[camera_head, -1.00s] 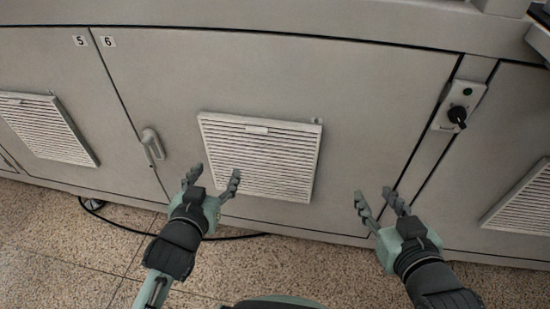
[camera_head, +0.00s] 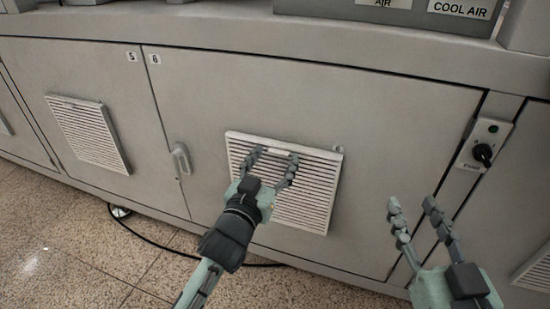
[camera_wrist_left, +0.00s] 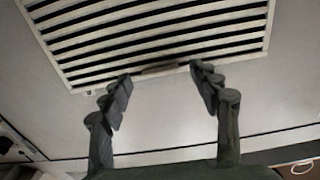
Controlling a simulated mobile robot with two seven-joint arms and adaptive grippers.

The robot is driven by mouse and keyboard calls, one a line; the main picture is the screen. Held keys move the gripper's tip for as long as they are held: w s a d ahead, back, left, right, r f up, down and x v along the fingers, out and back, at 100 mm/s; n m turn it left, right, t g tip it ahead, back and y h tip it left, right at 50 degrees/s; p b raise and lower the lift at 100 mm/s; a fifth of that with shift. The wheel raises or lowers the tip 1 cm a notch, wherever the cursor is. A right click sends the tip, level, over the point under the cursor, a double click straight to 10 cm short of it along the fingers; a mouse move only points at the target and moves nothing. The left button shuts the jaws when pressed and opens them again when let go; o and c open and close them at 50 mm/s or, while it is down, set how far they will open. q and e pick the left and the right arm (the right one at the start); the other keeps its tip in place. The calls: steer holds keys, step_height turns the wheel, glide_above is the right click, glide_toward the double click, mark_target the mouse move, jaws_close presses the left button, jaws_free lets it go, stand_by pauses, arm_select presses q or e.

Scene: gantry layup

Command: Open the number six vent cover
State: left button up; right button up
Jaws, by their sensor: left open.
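The number six vent cover (camera_head: 303,209) is a white slatted panel on the cabinet door marked 6 (camera_head: 155,58). It sits flat in the door, with a small tab (camera_head: 279,152) on its top edge. My left gripper (camera_head: 273,159) is in front of the cover, open and empty, its fingertips on either side of the tab. In the left wrist view the slats of the vent cover (camera_wrist_left: 160,30) fill the upper part, and the tab (camera_wrist_left: 158,69) lies between the spread fingers. I cannot tell whether they touch it. My right gripper (camera_head: 412,203) is open and empty, right of the cover.
A door handle (camera_head: 180,159) is left of the cover. A black rotary switch (camera_head: 483,154) is at the right. Another vent (camera_head: 90,133) is on door 5. A black cable (camera_head: 150,235) lies on the floor by the cabinet. The door above the cover is clear.

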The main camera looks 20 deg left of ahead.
arm_select(q)
steer(key=shift+w, duration=0.35)
jaws_close()
